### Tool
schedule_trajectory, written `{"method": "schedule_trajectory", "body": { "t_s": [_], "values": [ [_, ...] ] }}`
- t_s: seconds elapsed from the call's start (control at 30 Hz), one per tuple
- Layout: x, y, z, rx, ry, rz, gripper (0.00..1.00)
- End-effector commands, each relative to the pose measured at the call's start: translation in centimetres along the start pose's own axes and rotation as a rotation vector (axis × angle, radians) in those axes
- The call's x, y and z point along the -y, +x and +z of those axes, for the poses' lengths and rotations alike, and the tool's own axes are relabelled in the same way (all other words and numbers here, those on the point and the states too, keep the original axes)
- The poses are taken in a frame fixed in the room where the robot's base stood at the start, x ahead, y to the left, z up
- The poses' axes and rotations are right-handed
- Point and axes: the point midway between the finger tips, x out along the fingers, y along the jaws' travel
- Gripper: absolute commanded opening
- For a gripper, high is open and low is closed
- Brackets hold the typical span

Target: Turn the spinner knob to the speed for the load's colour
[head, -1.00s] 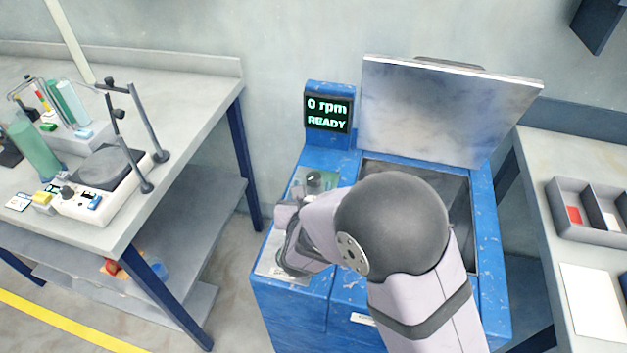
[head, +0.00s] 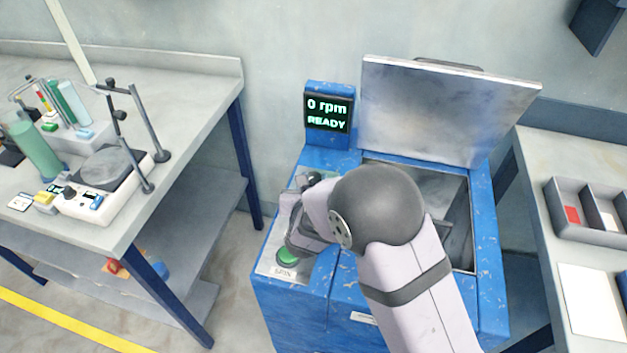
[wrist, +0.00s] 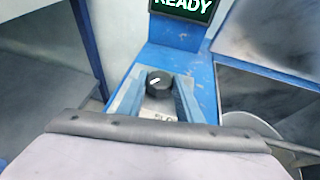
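The spinner is a blue cabinet (head: 345,290) with its lid (head: 440,110) raised. Its display (head: 328,115) reads "0 rpm READY". In the head view the knob (head: 315,178) shows only in part behind my wrist. My gripper (wrist: 158,100) is open, with one finger on each side of the knob in the wrist picture. I cannot tell whether either finger touches it. The knob's scale is mostly hidden, and the load's colour does not show.
A green button (head: 287,256) sits on the panel above a label that seems to read SPIN. The open chamber (head: 455,200) is right of my wrist. A left bench (head: 190,100) holds lab equipment. A divided grey tray (head: 590,232) is on the right bench.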

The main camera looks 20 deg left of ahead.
Motion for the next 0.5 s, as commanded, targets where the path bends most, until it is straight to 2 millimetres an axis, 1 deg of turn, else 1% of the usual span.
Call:
{"method": "schedule_trajectory", "body": {
  "t_s": [0.27,0.5],
  "values": [
    [-0.10,-0.01,0.01,0.000,0.006,-0.015,0.10],
    [-0.34,-0.03,0.00,0.001,0.038,-0.092,0.10]
  ]
}}
